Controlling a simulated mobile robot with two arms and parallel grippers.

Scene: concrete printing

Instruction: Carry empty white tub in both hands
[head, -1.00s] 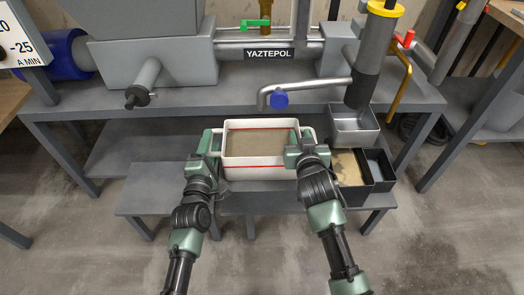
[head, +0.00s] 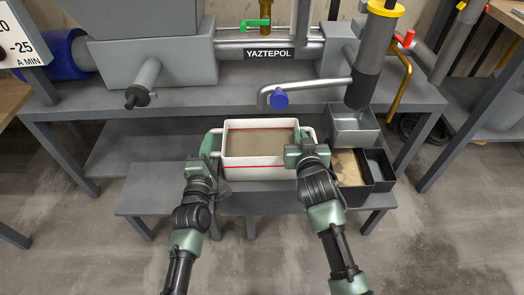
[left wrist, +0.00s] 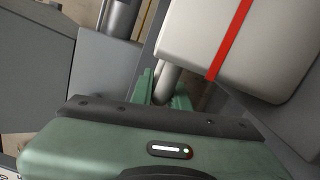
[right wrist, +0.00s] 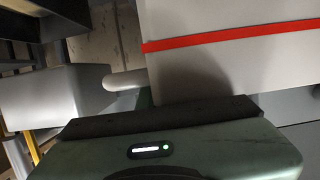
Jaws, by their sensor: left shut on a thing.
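The white tub (head: 260,172) with a red stripe is held out in front of the machine, in the middle of the head view. A flat grey-brown surface shows inside it; I cannot tell whether this is its floor or a filling. My left gripper (head: 207,152) is shut on the tub's left handle; the handle bar (left wrist: 165,85) runs between its green fingers in the left wrist view. My right gripper (head: 304,147) is at the tub's right end, by the right handle (right wrist: 125,80). Its fingers are mostly hidden in the right wrist view.
A grey metal hopper (head: 353,127) and dark bins (head: 380,168) are close on the right. A low grey shelf (head: 145,198) lies below; the front floor is clear.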

